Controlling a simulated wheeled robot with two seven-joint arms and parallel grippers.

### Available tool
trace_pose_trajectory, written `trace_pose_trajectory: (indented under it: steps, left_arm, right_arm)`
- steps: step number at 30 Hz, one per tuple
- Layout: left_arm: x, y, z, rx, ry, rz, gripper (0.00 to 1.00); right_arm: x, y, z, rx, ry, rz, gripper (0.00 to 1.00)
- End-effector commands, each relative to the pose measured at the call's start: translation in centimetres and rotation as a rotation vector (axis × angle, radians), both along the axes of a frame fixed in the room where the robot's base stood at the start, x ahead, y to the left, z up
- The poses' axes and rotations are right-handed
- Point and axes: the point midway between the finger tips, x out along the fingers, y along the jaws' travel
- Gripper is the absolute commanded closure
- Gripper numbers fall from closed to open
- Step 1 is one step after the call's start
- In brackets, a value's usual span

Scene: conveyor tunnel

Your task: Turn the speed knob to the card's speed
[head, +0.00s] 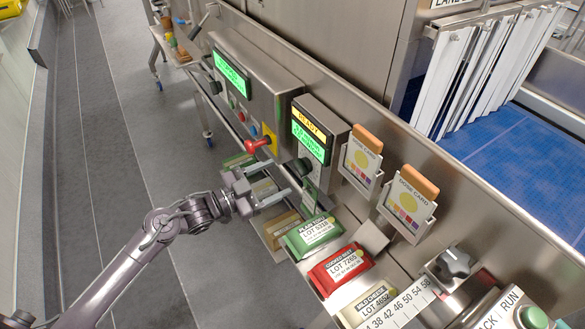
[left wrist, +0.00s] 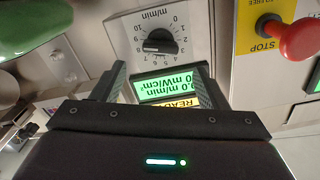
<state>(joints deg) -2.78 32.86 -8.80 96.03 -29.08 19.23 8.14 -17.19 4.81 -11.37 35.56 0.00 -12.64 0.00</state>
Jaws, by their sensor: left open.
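The speed knob (left wrist: 160,42) is black, on a pale dial plate (left wrist: 193,55) marked m/min with numbers 0 to 10. A white mark shows on its left side in the left wrist view; its exact setting is hard to read. My left gripper (left wrist: 162,88) is open and empty, its fingers apart and short of the knob. In the head view the left gripper (head: 288,184) is beside the control box. Two dose cards, one nearer the box (head: 360,160) and one farther right (head: 406,207), sit in wall holders; their small print is unreadable. My right gripper is out of view.
A green display with a yellow READY strip (head: 309,135) is on the box; it also shows upside down in the left wrist view (left wrist: 168,87). A red stop button (left wrist: 298,40) is close by. Labelled packs (head: 341,268) lie below. A star knob (head: 454,263) stands lower right.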

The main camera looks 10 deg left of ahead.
Motion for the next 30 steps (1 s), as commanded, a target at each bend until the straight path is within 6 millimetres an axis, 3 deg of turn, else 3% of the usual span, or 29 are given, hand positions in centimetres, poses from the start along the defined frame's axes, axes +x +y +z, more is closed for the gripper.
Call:
trace_pose_trajectory:
  steps: [10,21,30]
  left_arm:
    - [3.8,-3.6,0.2,-0.001,0.000,0.003,0.33]
    - [4.3,-4.2,-0.1,0.001,0.002,0.003,0.33]
    - [4.3,-4.2,-0.1,0.001,0.002,0.003,0.69]
  right_arm:
    - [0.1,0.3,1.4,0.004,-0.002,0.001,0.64]
    - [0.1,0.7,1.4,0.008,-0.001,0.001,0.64]
    - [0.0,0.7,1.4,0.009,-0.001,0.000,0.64]
